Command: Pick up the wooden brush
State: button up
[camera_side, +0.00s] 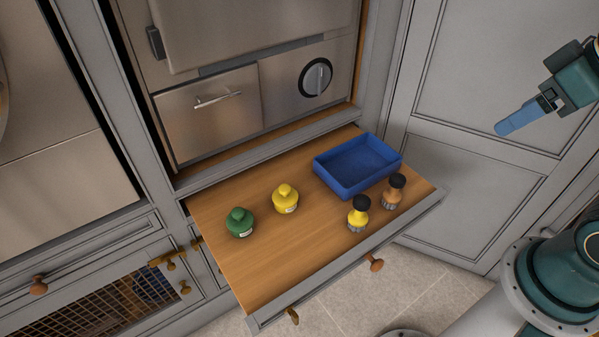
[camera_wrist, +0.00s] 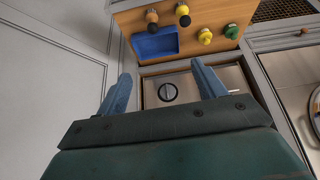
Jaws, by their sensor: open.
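The wooden brush (camera_side: 396,189) has a brown body, a dark knob on top and grey bristles below. It stands upright on the pulled-out wooden board, near its front right corner. In the wrist view the brush (camera_wrist: 152,17) is near the top edge. A yellow brush (camera_side: 358,212) of like shape stands just left of it in the side view. My gripper (camera_side: 502,129) is at the upper right, well above and away from the brush. In the wrist view my gripper (camera_wrist: 161,68) shows two blue fingers spread apart with nothing between them.
An empty-looking blue tray (camera_side: 343,184) sits on the board right behind the brushes. The board's front left is bare wood. Grey cabinet panels (camera_side: 490,75) rise at the right.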

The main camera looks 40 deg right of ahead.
jog(key=w+n, duration=0.1)
jog(key=n+g, duration=0.6)
jog(key=n, duration=1.4)
send_over(400, 177)
notch_tip(400, 177, down, 22)
jog(key=shift+a, duration=0.1)
jog(key=shift+f, duration=0.1)
jog(key=shift+f, duration=4.15)
jog(key=shift+f, duration=0.2)
jog(key=shift+w+f, duration=0.15)
jog(key=shift+f, duration=2.25)
